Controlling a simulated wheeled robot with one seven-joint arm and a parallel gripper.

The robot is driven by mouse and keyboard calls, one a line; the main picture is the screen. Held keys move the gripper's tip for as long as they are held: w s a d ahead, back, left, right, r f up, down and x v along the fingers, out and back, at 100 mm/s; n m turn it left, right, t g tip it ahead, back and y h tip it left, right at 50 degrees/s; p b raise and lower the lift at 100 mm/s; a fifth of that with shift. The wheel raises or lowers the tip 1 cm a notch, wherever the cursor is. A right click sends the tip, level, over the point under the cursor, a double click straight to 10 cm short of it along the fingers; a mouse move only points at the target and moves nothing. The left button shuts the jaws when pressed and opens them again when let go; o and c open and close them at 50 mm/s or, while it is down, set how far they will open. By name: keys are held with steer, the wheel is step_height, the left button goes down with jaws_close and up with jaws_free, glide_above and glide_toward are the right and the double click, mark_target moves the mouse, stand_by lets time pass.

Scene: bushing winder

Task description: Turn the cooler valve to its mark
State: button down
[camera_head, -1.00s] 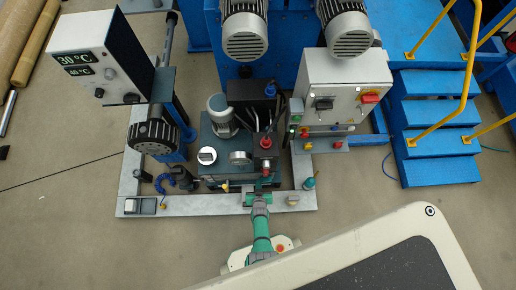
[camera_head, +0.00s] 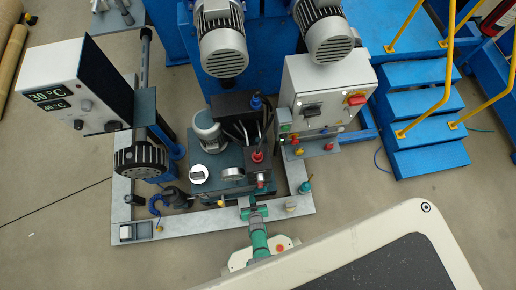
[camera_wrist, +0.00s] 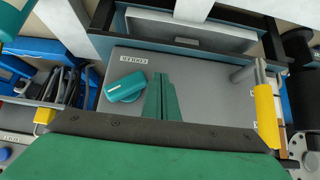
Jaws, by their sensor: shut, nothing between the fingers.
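My gripper (camera_head: 253,211) is green and shut, with nothing held, over the front beam of the machine frame in the head view. In the wrist view its closed fingers (camera_wrist: 162,102) sit over a grey panel, just right of a teal knob (camera_wrist: 126,87) with a white line on it. The fingers appear apart from the knob. A small label (camera_wrist: 133,60) lies beside the knob; I cannot read it. A yellow handle (camera_wrist: 265,113) stands at the panel's right. I cannot tell for certain which part is the cooler valve, and its mark is not clear.
A display box (camera_head: 72,95) reading 30 °C stands at the left. A control box (camera_head: 325,95) with a red switch stands right of the blue machine. Blue steps (camera_head: 425,120) with yellow rails are farther right. Cables (camera_wrist: 62,87) lie left of the panel.

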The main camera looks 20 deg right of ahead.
steer(key=shift+w+d, duration=0.15)
steer(key=shift+w, duration=0.15)
stand_by(0.5)
steer(key=shift+s, duration=0.1)
steer(key=shift+r, duration=0.15)
stand_by(0.3)
steer(key=s+a+r, duration=0.6)
steer(key=a+r, duration=0.2)
steer(key=r, duration=0.1)
steer(key=s+r+t, duration=0.2)
steer(key=r, duration=1.5)
steer(key=s+d+r+n+t+y, duration=0.1)
steer(key=s+r+t, duration=0.1)
steer(key=r, duration=1.5)
steer(key=s+r+n+t+y, duration=0.1)
steer(key=r+t, duration=0.1)
steer(key=r, duration=1.5)
steer(key=shift+s+d+r+t, duration=0.2)
steer(key=shift+s+r+t, duration=0.1)
steer(key=shift+s, duration=0.1)
steer(key=shift+f, duration=0.1)
